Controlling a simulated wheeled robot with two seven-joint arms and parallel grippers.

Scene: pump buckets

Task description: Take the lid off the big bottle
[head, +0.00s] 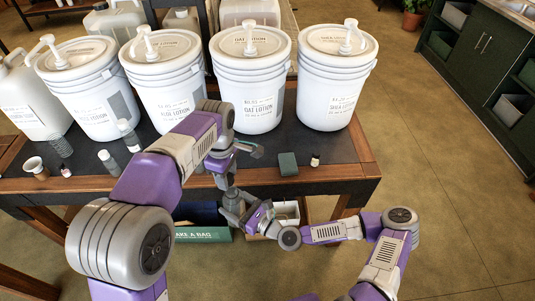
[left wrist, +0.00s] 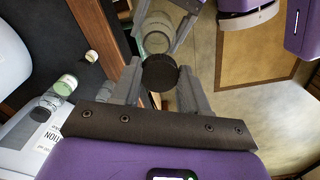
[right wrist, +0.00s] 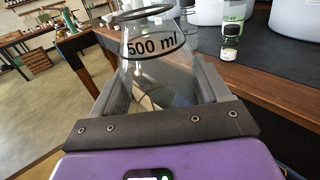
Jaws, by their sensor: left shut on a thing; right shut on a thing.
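The big bottle is a clear container marked "500 ml" (right wrist: 155,55), narrowing upward, with a bare, open-looking rim in the right wrist view. My right gripper (right wrist: 165,95) is shut around its body. The bottle also shows beyond the lid in the left wrist view (left wrist: 157,42). The black round lid (left wrist: 160,74) is between the fingers of my left gripper (left wrist: 157,88), which is shut on it. The lid looks apart from the bottle's mouth. In the head view, my left gripper (head: 226,178) is above my right gripper (head: 234,206), at the table's front edge; bottle and lid are mostly hidden there.
Several white pump buckets (head: 252,95) stand along the dark table (head: 215,178). Floor at right is clear.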

